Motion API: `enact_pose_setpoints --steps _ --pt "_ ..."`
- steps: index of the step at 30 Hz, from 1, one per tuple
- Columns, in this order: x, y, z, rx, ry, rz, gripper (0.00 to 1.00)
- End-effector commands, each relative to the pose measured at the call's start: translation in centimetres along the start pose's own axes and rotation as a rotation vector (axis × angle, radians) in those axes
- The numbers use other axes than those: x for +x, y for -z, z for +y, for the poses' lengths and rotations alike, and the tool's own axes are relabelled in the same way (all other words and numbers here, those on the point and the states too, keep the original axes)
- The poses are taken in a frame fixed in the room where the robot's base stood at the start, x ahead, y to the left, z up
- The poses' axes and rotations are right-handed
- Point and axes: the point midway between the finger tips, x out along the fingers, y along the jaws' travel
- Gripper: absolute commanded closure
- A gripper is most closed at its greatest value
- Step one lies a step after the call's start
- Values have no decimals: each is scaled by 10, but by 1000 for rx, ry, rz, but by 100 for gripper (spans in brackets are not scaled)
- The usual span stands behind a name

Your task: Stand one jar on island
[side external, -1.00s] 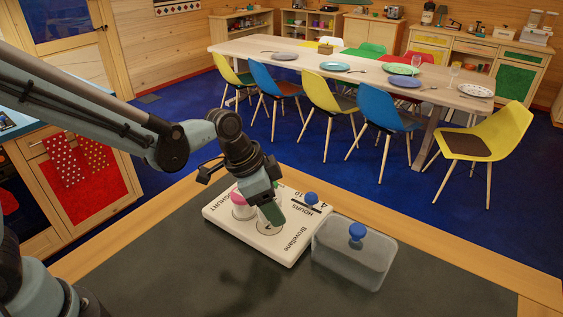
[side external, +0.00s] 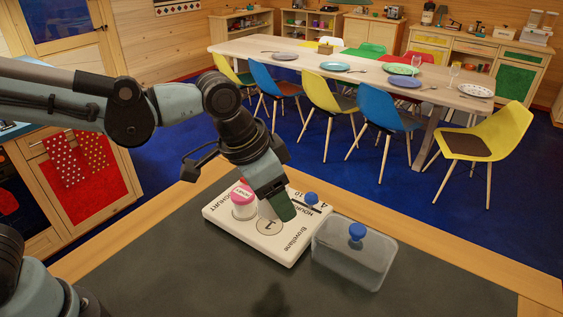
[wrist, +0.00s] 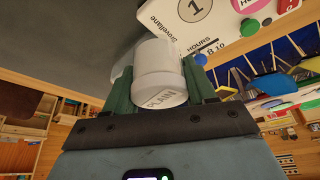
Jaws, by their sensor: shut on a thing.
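My gripper (wrist: 160,92) is shut on a white jar (wrist: 160,75) marked PLAIN, held between its green fingers in the wrist view. In the side view my gripper (side external: 284,207) is above the right part of the white yoghurt maker (side external: 280,245), and the jar is hidden behind the fingers. A jar with a pink lid (side external: 243,198) stands on the maker, left of my gripper. The circle marked 1 (side external: 269,227) is bare. The island's dark top (side external: 190,255) is under the maker.
A translucent box-like cover (side external: 350,262) with a blue knob stands right of the maker. A blue knob (side external: 311,198) is on the maker's far side. The dark worktop is clear in front and to the left. A laid dining table (side external: 310,52) with chairs stands beyond.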

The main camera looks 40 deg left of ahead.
Motion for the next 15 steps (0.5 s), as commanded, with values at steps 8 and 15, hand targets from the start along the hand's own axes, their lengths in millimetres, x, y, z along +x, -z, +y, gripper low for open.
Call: enact_pose_setpoints --steps 8,15 --pt "21 18 -121 -542 219 -3 85" --pt "29 13 -182 -813 330 17 85"
